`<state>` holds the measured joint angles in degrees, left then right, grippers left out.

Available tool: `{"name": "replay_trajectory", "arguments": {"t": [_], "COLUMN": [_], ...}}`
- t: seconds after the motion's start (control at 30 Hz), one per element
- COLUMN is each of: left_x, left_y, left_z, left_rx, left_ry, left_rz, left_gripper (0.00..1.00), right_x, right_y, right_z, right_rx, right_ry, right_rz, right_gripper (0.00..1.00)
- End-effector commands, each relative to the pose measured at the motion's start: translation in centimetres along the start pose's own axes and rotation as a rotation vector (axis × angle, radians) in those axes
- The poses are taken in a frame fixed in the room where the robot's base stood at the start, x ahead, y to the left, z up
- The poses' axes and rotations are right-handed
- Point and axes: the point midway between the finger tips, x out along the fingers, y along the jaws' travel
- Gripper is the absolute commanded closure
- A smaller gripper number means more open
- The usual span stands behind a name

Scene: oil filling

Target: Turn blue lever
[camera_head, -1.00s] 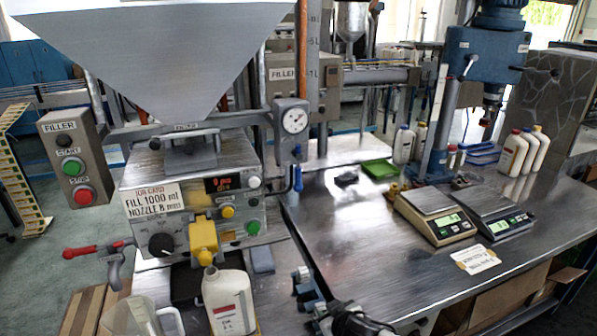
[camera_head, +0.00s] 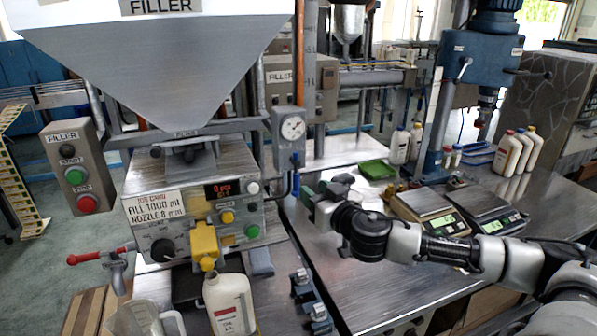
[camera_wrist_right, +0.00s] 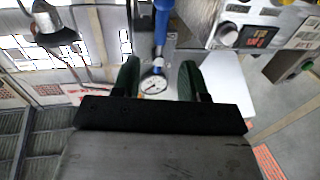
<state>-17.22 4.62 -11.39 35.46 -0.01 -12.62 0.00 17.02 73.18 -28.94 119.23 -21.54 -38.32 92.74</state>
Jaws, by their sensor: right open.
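The blue lever (camera_head: 296,159) is on the pipe fitting under the round gauge, to the right of the filler panel. It also shows in the right wrist view (camera_wrist_right: 163,22), where its blue handle is near the top, in line with the gap between my fingers. My right gripper (camera_head: 308,193) is a little below and right of the lever, apart from it. In the right wrist view, its two dark green fingers (camera_wrist_right: 158,78) are open with nothing between them; the gauge shows beyond. My left gripper is not in view.
The gauge (camera_head: 292,128) sits just above the lever. The filler panel (camera_head: 185,215) with a yellow nozzle (camera_head: 204,243) stands to the left, over a white bottle (camera_head: 230,303). Two scales (camera_head: 432,212) are behind my right arm. The front metal table (camera_head: 350,290) is mostly clear.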

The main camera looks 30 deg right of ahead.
Motion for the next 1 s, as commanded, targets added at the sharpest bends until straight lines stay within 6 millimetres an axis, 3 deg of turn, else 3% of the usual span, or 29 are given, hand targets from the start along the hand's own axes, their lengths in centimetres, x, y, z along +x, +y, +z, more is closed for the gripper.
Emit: {"name": "replay_trajectory", "arguments": {"t": [0.1,0.4,0.83,1.0], "left_x": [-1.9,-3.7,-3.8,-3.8], "left_y": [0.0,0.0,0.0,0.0], "left_z": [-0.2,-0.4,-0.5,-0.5], "left_rx": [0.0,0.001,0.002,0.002], "left_ry": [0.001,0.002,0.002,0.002], "left_rz": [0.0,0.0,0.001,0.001], "left_gripper": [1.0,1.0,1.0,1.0], "right_x": [2.4,6.7,7.5,7.5], "right_y": [0.0,0.1,0.1,0.1], "right_z": [-0.8,-0.3,0.1,0.0], "right_rx": [0.004,0.0,-0.002,-0.002], "right_ry": [0.003,0.0,-0.001,-0.001], "right_rz": [0.002,0.003,0.002,0.003], "right_gripper": [0.57,0.57,0.57,0.83]}}
